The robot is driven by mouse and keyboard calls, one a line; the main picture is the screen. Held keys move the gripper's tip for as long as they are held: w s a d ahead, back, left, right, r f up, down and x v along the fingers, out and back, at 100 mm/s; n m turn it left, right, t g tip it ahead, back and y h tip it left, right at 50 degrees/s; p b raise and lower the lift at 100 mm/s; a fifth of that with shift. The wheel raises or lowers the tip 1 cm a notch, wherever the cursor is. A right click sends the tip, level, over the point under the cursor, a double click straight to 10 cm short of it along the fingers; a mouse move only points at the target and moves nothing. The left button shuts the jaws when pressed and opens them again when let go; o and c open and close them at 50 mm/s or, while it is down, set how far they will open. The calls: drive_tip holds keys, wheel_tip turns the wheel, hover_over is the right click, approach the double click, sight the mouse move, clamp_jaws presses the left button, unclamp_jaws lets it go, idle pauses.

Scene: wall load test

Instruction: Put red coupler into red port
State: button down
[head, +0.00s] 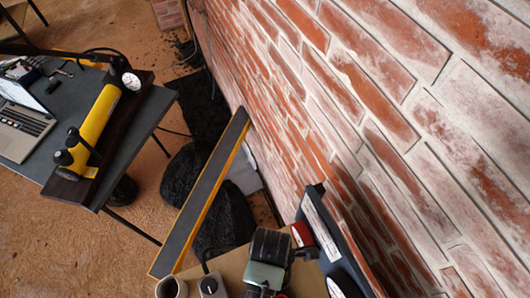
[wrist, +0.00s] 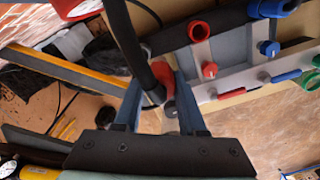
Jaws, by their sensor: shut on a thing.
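My gripper (wrist: 158,100) shows in the wrist view with its two blue-grey fingers closed around a red coupler (wrist: 154,92). A thick black hose or rod runs up from the coupler and hides part of it. A red ring-shaped fitting (wrist: 198,31), which looks like the red port, is up and to the right of the fingers, apart from the coupler. A blue ring-shaped fitting (wrist: 275,8) sits farther right. In the head view the gripper area is crowded and the coupler cannot be made out clearly.
A red knob (wrist: 209,70), a blue knob (wrist: 268,48) and red and blue bars lie near the fittings. A long yellow-edged beam (head: 200,195) stands beside the brick wall (head: 390,110). A table (head: 150,110) at left holds a laptop (head: 22,125) and yellow pump (head: 95,125).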

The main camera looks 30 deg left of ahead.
drive_tip(key=shift+s+d+p, duration=0.55)
drive_tip(key=shift+s+d, duration=0.3)
drive_tip(key=shift+d, duration=0.25)
drive_tip(key=shift+s+d+p, duration=0.55)
drive_tip(key=shift+s+d, duration=0.3)
drive_tip(key=shift+d, duration=0.25)
drive_tip(key=s+d+p, duration=0.1)
drive_tip(key=s+d, duration=0.1)
drive_tip(key=shift+d+p, duration=0.3)
drive_tip(key=shift+d, duration=0.05)
drive_tip(key=shift+f, duration=0.15)
wheel_tip(320, 180, down, 6)
drive_tip(key=b, duration=0.4)
drive_tip(key=shift+f, duration=0.35)
drive_tip(key=shift+f+b, duration=0.5)
drive_tip(key=shift+f, duration=0.35)
idle(0.8)
